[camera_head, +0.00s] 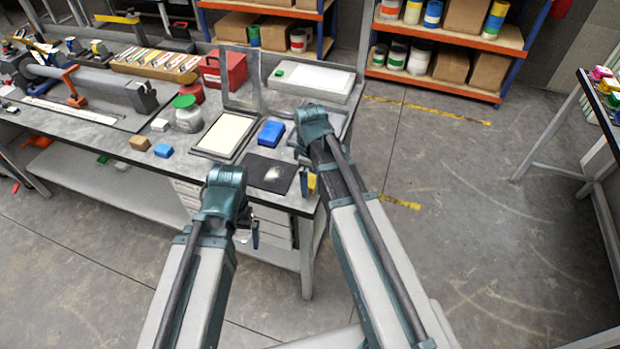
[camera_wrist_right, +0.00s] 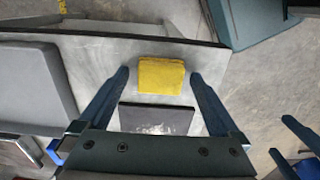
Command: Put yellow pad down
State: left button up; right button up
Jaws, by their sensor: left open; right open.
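The yellow pad (camera_wrist_right: 161,76) lies flat on the grey bench top in the right wrist view, between the two open fingers of my right gripper (camera_wrist_right: 157,80). In the head view a bit of the yellow pad (camera_head: 311,184) shows near the bench's right edge, partly hidden by my right gripper (camera_head: 305,180). A dark square mat with a pale smear (camera_wrist_right: 155,119) lies beside it, apart from the pad; the head view shows this mat (camera_head: 265,176) too. My left gripper (camera_head: 250,236) is open and appears empty, by the bench's front edge.
A blue block (camera_head: 271,134) and a framed white panel (camera_head: 226,134) lie behind the mat. A green-lidded jar (camera_head: 188,115) and a red case (camera_head: 222,70) stand further left. Shelves (camera_head: 450,38) stand at the back. Open floor lies to the right.

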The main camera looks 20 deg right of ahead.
aim_at(310, 180)
jog(key=shift+r, duration=0.15)
notch_tip(310, 180, up, 12)
jog(key=p, duration=1.2)
notch_tip(310, 180, down, 12)
jog(key=b, duration=1.2)
jog(key=shift+r, duration=0.1)
